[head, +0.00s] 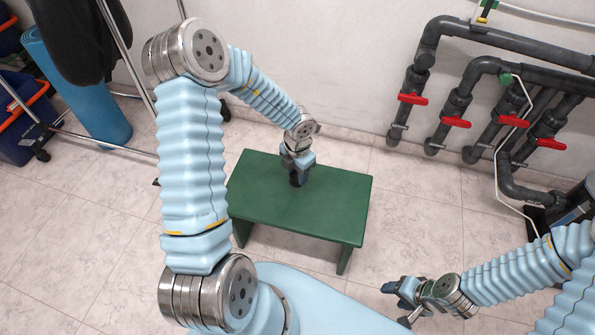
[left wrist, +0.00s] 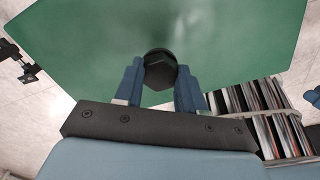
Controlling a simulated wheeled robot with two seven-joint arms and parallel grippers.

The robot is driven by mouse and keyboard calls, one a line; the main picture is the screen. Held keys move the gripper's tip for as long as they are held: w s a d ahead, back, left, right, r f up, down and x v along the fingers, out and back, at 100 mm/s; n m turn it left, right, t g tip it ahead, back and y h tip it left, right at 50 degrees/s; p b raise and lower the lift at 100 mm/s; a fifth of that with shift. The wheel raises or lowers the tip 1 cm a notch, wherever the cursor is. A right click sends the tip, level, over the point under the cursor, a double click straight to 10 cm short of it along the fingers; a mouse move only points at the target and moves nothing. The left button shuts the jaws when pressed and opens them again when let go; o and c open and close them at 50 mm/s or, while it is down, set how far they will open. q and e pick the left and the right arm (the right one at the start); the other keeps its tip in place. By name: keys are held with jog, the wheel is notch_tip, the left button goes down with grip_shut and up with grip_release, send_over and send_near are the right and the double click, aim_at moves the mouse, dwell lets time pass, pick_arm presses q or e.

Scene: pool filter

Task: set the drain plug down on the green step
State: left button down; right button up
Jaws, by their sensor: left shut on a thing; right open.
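The green step (head: 330,205) stands on the tiled floor in the middle of the head view. Its top also fills much of the left wrist view (left wrist: 235,45). The drain plug (left wrist: 160,70) is black, with a hexagonal end facing the wrist camera. My left gripper (left wrist: 160,88) is shut on it, a blue finger on each side. In the head view my left gripper (head: 297,172) points down over the step's top, and the dark plug shows small below it. I cannot tell whether the plug touches the step. My right gripper (head: 398,299) is open and empty, at the lower right, apart from the step.
Dark grey pipes with red valve handles (head: 455,122) run along the wall at the upper right. A wheeled metal rack with a blue roll (head: 85,95) and blue crates (head: 25,120) stand at the left. The step's top around the plug is clear.

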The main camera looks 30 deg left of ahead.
aim_at(297, 175)
pick_arm(q)
jog(key=shift+f+b, duration=0.35)
jog(key=shift+f, duration=1.4)
jog(key=c, duration=0.6)
grip_release()
jog(key=shift+r, duration=0.1)
notch_tip(297, 175, up, 3)
jog(key=p, duration=0.2)
jog(key=shift+p, duration=0.35)
jog(key=shift+r, duration=0.95)
